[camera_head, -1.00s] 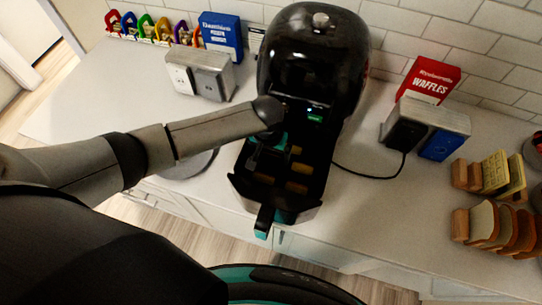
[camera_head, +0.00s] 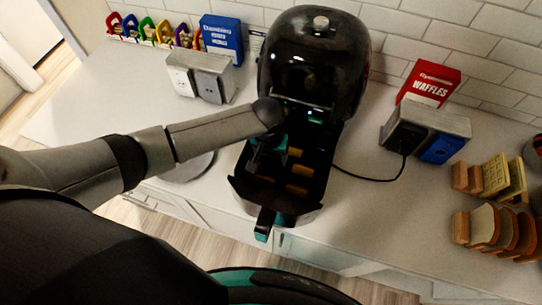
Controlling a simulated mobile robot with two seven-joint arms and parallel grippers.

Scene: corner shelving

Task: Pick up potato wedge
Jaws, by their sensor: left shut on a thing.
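The black air fryer (camera_head: 312,60) stands on the counter with its drawer (camera_head: 292,208) pulled out toward me. Several yellow-brown potato wedges (camera_head: 298,169) lie apart on the dark drawer floor. My left arm reaches in from the left, and my left gripper (camera_head: 262,166) points down inside the drawer at its left side. It is shut on a potato wedge, mostly hidden by the gripper and the dark drawer. My right gripper is not in view.
The drawer walls close in around the left gripper, and the fryer body is right behind it. A cord runs right of the fryer.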

